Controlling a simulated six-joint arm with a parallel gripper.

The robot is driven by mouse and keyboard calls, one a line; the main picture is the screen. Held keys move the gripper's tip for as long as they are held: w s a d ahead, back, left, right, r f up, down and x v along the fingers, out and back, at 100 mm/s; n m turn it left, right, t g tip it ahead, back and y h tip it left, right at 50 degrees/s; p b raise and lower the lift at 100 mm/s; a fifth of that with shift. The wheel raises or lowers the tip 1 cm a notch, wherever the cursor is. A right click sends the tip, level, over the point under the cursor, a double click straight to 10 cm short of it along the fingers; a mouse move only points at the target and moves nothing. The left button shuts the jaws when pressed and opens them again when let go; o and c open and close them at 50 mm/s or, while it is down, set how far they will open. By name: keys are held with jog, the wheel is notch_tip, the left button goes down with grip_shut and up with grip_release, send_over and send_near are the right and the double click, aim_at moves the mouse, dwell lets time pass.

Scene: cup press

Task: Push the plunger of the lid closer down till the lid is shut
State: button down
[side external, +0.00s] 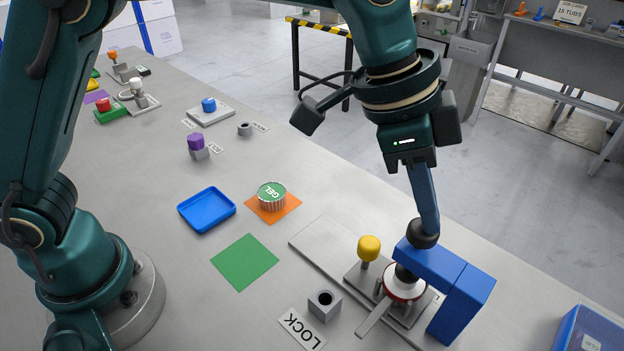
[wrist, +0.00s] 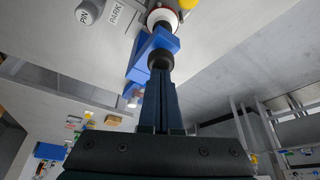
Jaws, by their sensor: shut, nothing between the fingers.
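The lid closer is a blue arched frame (side external: 460,285) on a grey base plate. Its plunger has a round black knob (side external: 423,234) above the frame's top arm. The plunger's dark foot (side external: 404,272) shows below that arm, over a white tub with a red rim (side external: 408,293). The foot hides part of the lid, and I cannot tell how it is seated. My gripper (side external: 428,214) is shut and empty, pointing down, with its fingertips at the knob's top, seemingly touching. The knob also shows at the fingertips in the wrist view (wrist: 160,59).
A yellow knob (side external: 369,247) stands left of the tub. A grey block with a hole (side external: 324,305) sits by the LOCK label (side external: 301,330). A gel tin (side external: 271,195), blue tray (side external: 207,209) and green mat (side external: 244,261) lie further left. A blue bin (side external: 590,330) is at lower right.

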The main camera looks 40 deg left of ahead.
dwell(0.3)
jog(key=shift+r, duration=1.3)
jog(key=shift+r, duration=2.45)
